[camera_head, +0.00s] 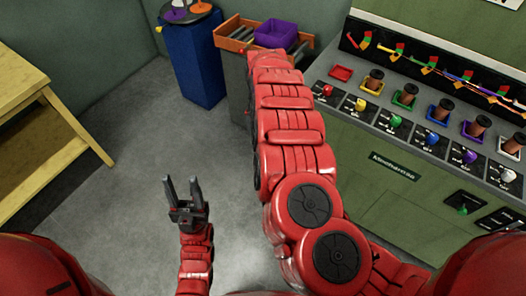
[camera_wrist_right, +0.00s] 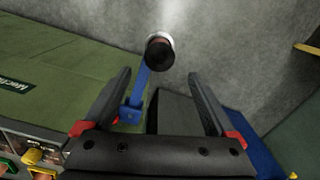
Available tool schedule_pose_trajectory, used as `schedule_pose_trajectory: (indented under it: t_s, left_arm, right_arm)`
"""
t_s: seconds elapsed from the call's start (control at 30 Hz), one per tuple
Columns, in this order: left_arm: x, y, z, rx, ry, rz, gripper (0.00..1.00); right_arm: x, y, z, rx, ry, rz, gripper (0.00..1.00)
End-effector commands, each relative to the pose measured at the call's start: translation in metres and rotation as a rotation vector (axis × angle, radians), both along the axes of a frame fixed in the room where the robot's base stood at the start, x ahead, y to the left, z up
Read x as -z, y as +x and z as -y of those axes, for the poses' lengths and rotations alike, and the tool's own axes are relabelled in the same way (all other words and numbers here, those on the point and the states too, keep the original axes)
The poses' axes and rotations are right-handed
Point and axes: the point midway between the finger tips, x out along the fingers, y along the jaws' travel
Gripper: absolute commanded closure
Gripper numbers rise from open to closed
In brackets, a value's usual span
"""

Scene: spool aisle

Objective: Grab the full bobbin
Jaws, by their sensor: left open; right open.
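A bobbin (camera_wrist_right: 160,53) with a dark round end, a reddish-brown side and a pale far rim shows in the right wrist view, at the top of a blue bracket (camera_wrist_right: 140,88). My right gripper (camera_wrist_right: 160,75) is open and empty, with the bobbin ahead, roughly centred just beyond its fingertips; no contact shows. In the head view my right arm hides this gripper and that bobbin. Several brown bobbins, one of them in a yellow tray (camera_head: 376,75), stand on the machine at the right. My left gripper (camera_head: 186,199) is open and empty above the floor.
The green machine (camera_head: 370,190) has knobs along its front and an empty red tray (camera_head: 341,73). An orange-topped cart (camera_head: 232,44) with a purple bin (camera_head: 277,34) and a blue stand (camera_head: 193,60) are at the back. A wooden table (camera_head: 50,145) is at left; floor between is clear.

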Motion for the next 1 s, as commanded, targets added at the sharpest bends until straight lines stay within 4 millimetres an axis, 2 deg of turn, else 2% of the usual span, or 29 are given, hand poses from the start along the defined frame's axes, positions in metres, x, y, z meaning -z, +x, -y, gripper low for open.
schedule_pose_trajectory:
  t_s: [0.3,0.43,0.73,0.93,1.0]
  left_arm:
    - [-0.011,0.0,0.0,0.0,0.0,0.0,0.5]
    - [-0.011,0.0,0.0,0.0,0.0,0.0,0.5]
    - [-0.011,0.0,0.0,0.0,0.0,0.0,0.5]
    - [-0.004,0.0,0.0,0.0,0.0,0.0,0.5]
    - [0.005,0.0,0.0,0.0,0.0,0.0,0.5]
  right_arm:
    - [0.052,0.0,0.002,-0.001,-0.004,0.001,0.08]
    - [0.067,0.001,0.002,0.001,-0.004,0.004,0.08]
    - [0.082,0.002,0.002,0.0,-0.003,0.004,0.08]
    - [0.109,0.001,0.003,0.001,-0.001,0.001,0.08]
    - [0.121,0.001,0.003,0.002,-0.001,0.0,0.08]
